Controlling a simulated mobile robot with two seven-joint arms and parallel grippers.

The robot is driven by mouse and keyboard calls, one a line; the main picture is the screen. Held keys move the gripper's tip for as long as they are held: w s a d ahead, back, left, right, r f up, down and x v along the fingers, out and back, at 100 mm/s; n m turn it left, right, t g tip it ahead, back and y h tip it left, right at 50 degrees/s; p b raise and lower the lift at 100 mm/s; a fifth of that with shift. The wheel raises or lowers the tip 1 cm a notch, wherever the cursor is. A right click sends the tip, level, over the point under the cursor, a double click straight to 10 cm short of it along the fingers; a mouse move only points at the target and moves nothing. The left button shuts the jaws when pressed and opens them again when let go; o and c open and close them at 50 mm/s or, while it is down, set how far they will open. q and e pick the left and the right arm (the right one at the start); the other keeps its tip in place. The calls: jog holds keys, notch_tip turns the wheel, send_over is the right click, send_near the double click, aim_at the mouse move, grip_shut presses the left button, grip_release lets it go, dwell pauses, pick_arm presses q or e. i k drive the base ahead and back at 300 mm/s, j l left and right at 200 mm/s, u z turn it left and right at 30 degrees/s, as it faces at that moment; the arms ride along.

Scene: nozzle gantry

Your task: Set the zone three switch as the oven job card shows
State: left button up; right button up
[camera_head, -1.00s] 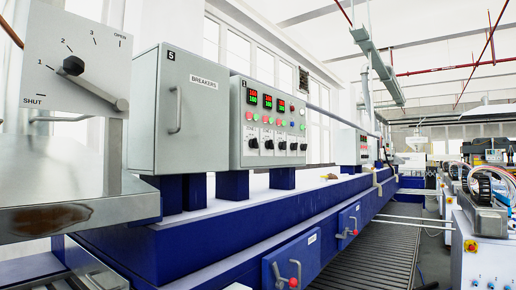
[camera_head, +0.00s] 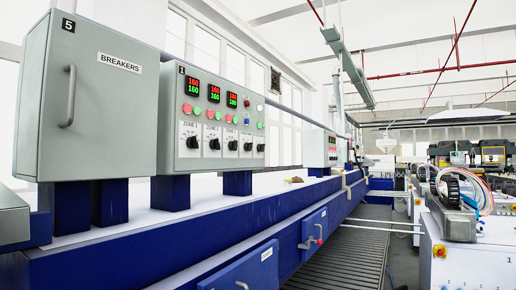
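A grey control box (camera_head: 217,125) marked 1 stands on blue posts left of centre. The leftmost switch (camera_head: 192,143) is labelled ZONE 1. The third switch from the left (camera_head: 231,146) sits under the third display; its label and pointer direction are too small to read. I cannot make out an oven job card. Neither of my grippers is in view.
A grey BREAKERS cabinet (camera_head: 98,110) marked 5, with a handle, stands left of the control box. A long blue machine bed (camera_head: 160,246) runs below. A slatted walkway (camera_head: 345,255) lies to the right, with white machines (camera_head: 470,262) beyond it.

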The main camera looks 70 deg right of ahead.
aim_at(233, 146)
jog(key=k+l+z, duration=0.1)
jog(key=l, duration=0.75)
jog(key=l+z, duration=0.1)
jog(key=l, duration=0.8)
jog(key=k, duration=0.05)
